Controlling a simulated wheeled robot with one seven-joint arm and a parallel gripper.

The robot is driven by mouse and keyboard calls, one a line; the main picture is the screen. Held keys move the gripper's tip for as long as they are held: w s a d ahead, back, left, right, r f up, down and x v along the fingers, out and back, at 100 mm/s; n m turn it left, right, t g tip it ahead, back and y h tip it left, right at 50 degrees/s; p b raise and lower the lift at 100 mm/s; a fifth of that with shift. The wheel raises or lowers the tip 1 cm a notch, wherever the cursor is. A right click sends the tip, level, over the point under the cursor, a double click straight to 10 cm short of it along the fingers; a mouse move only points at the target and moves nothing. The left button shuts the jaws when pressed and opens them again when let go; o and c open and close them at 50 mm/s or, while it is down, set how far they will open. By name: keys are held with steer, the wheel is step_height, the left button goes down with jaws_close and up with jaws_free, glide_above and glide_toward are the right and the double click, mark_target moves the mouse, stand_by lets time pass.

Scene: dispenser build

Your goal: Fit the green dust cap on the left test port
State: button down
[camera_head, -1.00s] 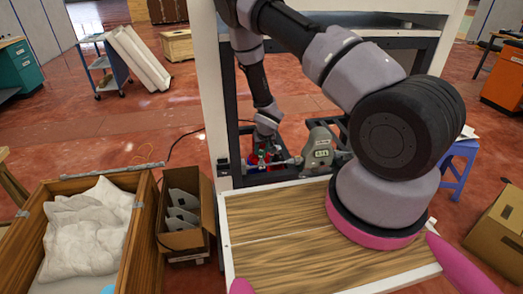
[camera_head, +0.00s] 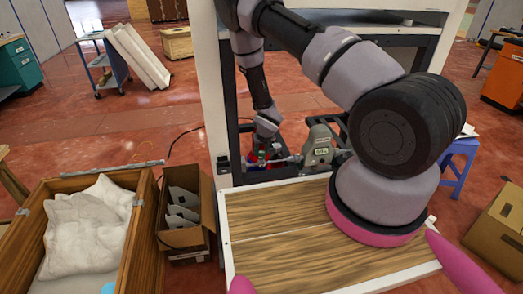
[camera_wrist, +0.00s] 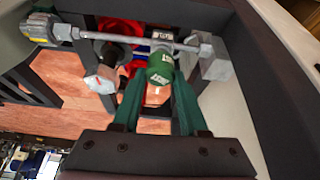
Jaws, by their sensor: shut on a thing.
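My gripper (camera_wrist: 158,84) is shut on the green dust cap (camera_wrist: 160,68), which sits between the green fingertips in the wrist view. The cap is close to a horizontal metal pipe (camera_wrist: 130,37). A port with a pale, dark-marked end (camera_wrist: 106,80) hangs below the pipe, left of the cap. A second dark, labelled fitting (camera_wrist: 135,30) shows just above the cap, at the pipe. I cannot tell whether the cap touches a port. In the head view my gripper (camera_head: 262,157) is small and partly hidden beside the pipe.
A grey gauge with a display (camera_head: 319,149) stands right of my gripper. A grey block (camera_wrist: 212,58) closes the pipe's right end in the wrist view. Dark frame bars surround the spot. A wooden board (camera_head: 270,235) lies in front. Red bins (camera_wrist: 118,28) lie behind the pipe.

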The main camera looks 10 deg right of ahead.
steer(key=shift+f, duration=0.6)
stand_by(0.4)
steer(key=shift+c, duration=0.2)
jaws_free()
steer(key=shift+r, duration=0.1)
steer(key=shift+r, duration=2.95)
